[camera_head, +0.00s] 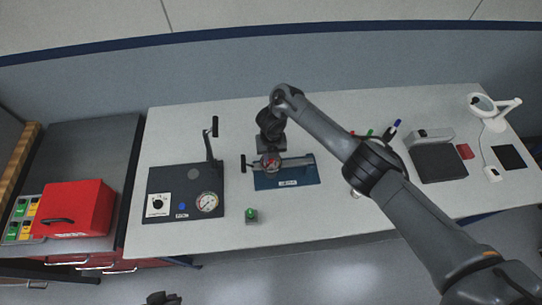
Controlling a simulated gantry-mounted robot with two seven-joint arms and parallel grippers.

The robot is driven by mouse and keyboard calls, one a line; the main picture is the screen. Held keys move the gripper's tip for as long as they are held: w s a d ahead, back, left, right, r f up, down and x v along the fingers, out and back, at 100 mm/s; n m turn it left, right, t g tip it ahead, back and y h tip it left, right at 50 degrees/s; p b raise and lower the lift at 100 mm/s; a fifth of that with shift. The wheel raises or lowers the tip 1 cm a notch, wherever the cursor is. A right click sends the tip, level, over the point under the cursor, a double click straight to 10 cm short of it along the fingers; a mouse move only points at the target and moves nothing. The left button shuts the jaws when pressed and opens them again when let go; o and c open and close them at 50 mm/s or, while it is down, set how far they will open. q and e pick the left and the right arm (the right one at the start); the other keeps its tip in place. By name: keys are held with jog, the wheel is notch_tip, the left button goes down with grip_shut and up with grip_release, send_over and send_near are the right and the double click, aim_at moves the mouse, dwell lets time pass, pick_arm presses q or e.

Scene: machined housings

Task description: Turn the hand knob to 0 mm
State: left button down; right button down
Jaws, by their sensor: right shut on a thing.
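A small bench device with a blue base (290,180) stands mid-table. It carries a round dial (271,165) with a red and dark face, a horizontal bar (299,162) and a black handle-like end (243,163) at its left. My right gripper (269,149) points down onto the device just behind the dial. It is shut on a part there, which seems to be the hand knob, but wrist and fingers mostly hide it. The dial reading is too small to tell. A dark part at the bottom edge seems to be my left gripper (161,298), away from the table; its jaws are unclear.
A black panel (160,203) with a gauge (207,202) and upright lever (210,145) stands left of the device. A green-topped button (251,214) sits in front. Pens (391,131), a grey scale-like unit (438,160) and a lamp (488,108) are at right. A red box (76,208) stands far left.

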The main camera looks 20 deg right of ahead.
dwell(0.3)
jog(key=c, duration=0.9)
grip_release()
jog(key=shift+c, duration=0.2)
notch_tip(320, 180, up, 11)
jog(key=p, duration=0.9)
jog(key=shift+f, duration=0.15)
